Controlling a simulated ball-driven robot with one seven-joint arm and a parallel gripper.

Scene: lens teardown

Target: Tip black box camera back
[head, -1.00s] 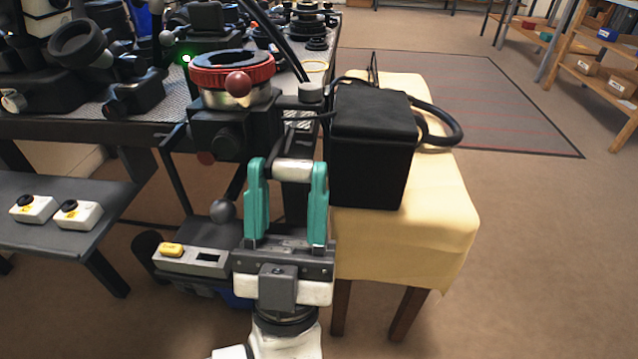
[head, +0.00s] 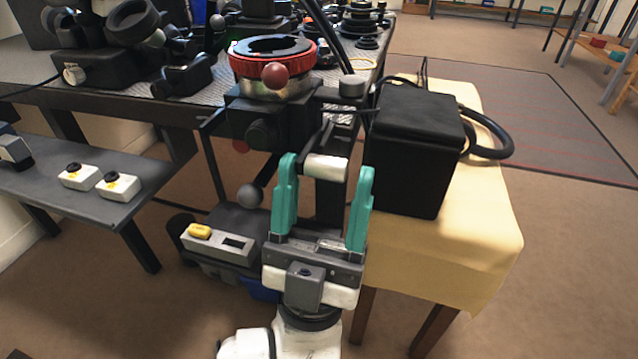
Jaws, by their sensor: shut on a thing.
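A black box (head: 412,150), the one thing here shaped like a box camera, stands upright on a yellow-clothed stool (head: 470,245). No lens shows on the sides I see. My gripper (head: 325,172), with green fingers, is left of the box and in front of a black stand. Its fingers are at either end of a short white cylinder (head: 326,167), which joins a dark bar behind it. The right finger is close to the box's left side; whether they touch is unclear. A red-ringed round mount (head: 272,62) sits on a black body behind my gripper.
A bench with dark optical gear (head: 110,105) fills the back left. A lower shelf holds two white button boxes (head: 118,186). A grey unit with a yellow button (head: 218,245) is left of my gripper. A black hose (head: 490,150) curves right of the box.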

